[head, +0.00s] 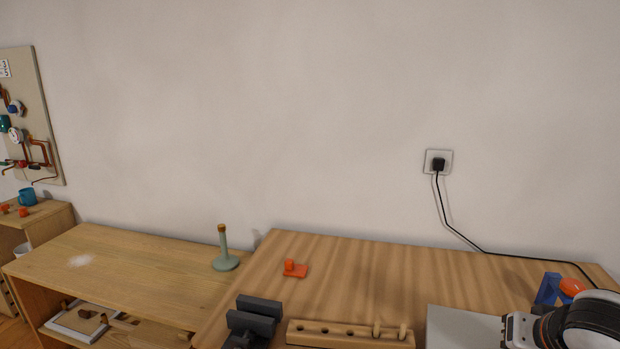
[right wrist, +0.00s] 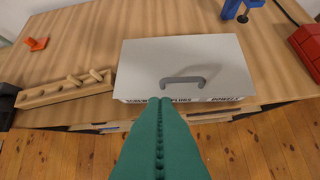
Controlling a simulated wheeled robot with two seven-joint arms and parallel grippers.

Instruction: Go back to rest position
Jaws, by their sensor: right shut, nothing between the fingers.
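My right gripper (right wrist: 160,101) shows in the right wrist view as two green fingers pressed together, with nothing between them. Its tips appear over the front edge of a light grey box (right wrist: 215,55) with a dark grey handle (right wrist: 183,80); I cannot tell how far above it they are. The box also shows at the bottom of the head view (head: 462,325). Part of my right arm is at the head view's lower right corner, but its fingers do not show there. My left gripper is in neither view.
A wooden workbench (head: 350,265) holds a wooden rack with pegs (head: 340,335), an orange piece (head: 295,270) and a blue clamp (head: 548,288). A red box (right wrist: 308,45) is at right in the wrist view. A pale green stand (head: 225,260) is on the lower shelf unit (head: 140,270).

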